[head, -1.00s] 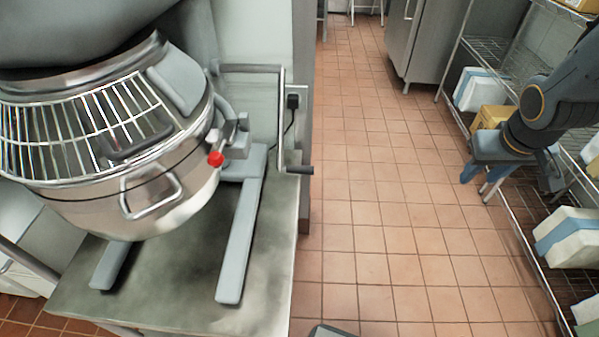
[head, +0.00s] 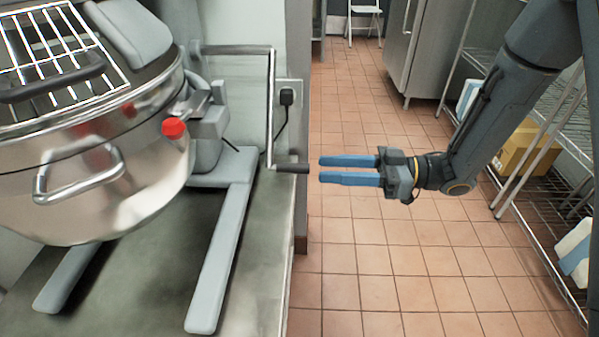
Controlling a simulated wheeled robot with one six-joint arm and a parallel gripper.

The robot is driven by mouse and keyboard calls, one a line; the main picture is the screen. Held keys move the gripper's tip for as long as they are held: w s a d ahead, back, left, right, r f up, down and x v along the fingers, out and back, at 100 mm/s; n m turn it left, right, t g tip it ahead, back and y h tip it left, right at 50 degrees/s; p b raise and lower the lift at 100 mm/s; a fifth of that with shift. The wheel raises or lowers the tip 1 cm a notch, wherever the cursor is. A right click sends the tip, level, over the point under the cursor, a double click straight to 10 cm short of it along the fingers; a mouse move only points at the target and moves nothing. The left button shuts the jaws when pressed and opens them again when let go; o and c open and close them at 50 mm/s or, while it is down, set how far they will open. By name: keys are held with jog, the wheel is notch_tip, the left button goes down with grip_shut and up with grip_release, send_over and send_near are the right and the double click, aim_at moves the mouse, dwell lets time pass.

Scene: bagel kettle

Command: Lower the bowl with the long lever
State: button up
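The steel bowl (head: 105,185) of a large mixer is at the left, with a wire guard (head: 60,55) over it and a loop handle (head: 78,178) on its side. The long lever (head: 271,110) is a cranked metal rod on the mixer's right side. It runs out from the column, bends down and ends in a black grip (head: 292,168) pointing right. My gripper (head: 320,170) is just right of that grip, its two blue fingers pointing left at about the same height in the picture. The fingers are apart with nothing between them. I cannot tell the depth gap to the grip.
A short lever with a red knob (head: 174,128) sits beside the bowl. The mixer's grey feet (head: 222,255) stand on a steel table (head: 150,290). A wall socket (head: 287,97) with a cable is behind the lever. Wire shelves (head: 540,200) stand at the right; the tiled aisle is clear.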

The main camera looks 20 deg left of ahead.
aim_at(273, 167)
jog(key=shift+x, duration=3.85)
jog(key=shift+s, duration=0.15)
grip_shut()
